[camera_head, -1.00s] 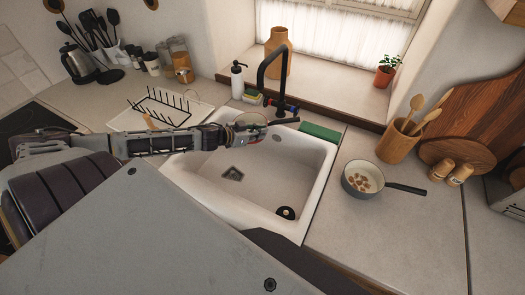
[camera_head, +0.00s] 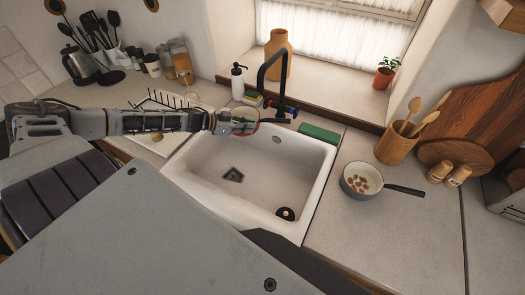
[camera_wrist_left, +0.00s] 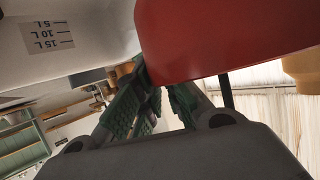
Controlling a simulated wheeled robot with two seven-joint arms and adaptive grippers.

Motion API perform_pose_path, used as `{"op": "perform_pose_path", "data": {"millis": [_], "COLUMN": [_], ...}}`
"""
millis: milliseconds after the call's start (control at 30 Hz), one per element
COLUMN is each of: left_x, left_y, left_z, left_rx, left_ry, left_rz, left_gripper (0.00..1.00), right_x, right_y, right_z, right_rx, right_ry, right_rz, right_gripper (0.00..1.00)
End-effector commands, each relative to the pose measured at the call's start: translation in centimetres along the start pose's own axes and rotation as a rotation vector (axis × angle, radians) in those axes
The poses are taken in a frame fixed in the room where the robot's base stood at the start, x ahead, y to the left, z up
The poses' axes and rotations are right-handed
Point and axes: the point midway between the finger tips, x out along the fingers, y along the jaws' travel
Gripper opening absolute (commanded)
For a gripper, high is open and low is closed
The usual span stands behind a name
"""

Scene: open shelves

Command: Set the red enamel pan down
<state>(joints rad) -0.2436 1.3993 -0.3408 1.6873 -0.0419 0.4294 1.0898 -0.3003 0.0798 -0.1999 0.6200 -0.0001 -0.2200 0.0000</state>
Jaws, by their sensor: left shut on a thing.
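The red enamel pan (camera_wrist_left: 225,38) fills the upper right of the left wrist view as a smooth red side, close to the green-padded fingers. In the head view the pan (camera_head: 245,127) is small, a pale round shape with a red edge, above the back left part of the sink. My left gripper (camera_head: 226,123) reaches in from the left and is shut on the pan at its near side. The left fingers (camera_wrist_left: 158,100) also show in the left wrist view, partly hidden by the pan. My right gripper is in neither view.
A white sink (camera_head: 240,190) lies below the pan. A black tap (camera_head: 264,75) and green sponge (camera_head: 318,133) are behind it. A wire rack (camera_head: 172,103) stands left. A grey pan with brown pieces (camera_head: 362,181) sits on the right counter, which has free room in front.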

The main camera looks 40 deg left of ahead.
Motion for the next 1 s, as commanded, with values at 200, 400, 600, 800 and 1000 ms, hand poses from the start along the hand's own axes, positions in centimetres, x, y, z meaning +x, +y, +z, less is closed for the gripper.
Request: {"op": "perform_pose_path", "data": {"millis": [200,400,600,800,1000], "left_x": [-0.7,-1.2,-1.5,-1.9,-2.3], "left_y": [-0.6,-0.5,-0.5,-0.3,0.2], "left_z": [0.0,0.3,0.5,0.8,1.1], "left_rx": [0.027,0.045,0.056,0.071,0.089], "left_ry": [0.003,0.004,0.006,0.005,0.007], "left_rz": [0.05,0.09,0.117,0.149,0.189], "left_gripper": [0.0,0.0,0.0,0.0,0.0], "right_x": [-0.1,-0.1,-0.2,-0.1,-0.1], "right_y": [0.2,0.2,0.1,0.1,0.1], "right_z": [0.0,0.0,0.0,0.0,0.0], "right_rx": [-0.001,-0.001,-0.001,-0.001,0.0], "right_ry": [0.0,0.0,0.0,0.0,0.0], "right_rz": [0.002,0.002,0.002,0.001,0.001], "right_gripper": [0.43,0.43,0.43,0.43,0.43]}}
